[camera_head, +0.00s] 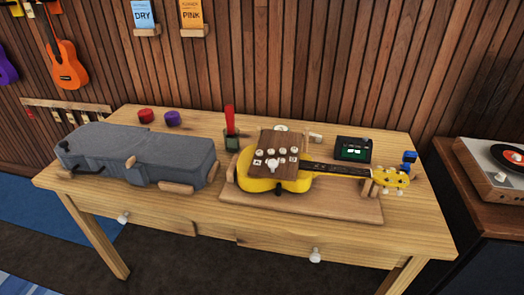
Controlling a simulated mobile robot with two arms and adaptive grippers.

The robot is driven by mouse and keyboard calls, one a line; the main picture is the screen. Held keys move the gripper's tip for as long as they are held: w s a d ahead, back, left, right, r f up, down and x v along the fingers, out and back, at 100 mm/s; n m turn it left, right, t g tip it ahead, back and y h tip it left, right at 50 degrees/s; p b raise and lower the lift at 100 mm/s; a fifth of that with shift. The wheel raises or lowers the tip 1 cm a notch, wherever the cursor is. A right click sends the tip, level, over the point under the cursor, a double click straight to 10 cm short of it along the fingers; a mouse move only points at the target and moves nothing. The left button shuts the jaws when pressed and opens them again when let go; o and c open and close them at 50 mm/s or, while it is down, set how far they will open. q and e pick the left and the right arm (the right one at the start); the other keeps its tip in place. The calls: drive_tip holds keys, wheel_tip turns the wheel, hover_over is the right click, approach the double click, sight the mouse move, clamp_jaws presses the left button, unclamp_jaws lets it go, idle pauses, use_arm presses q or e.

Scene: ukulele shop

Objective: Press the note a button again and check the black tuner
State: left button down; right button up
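A yellow ukulele (262,184) lies on a wooden stand (330,208) on the table, its neck pointing right. A brown board (285,139) with several pale round buttons sits over its body. Small labels (258,162) show on the board. They are too small to read surely, so I cannot tell which button is note A. The black tuner (353,149) stands behind the ukulele's neck. Its screen shows a dark green area and small marks that I cannot read. Neither of my grippers shows in the head view.
A grey case (140,150) fills the table's left part. A blue item (408,161) is by the headstock. A record player (495,165) stands right.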

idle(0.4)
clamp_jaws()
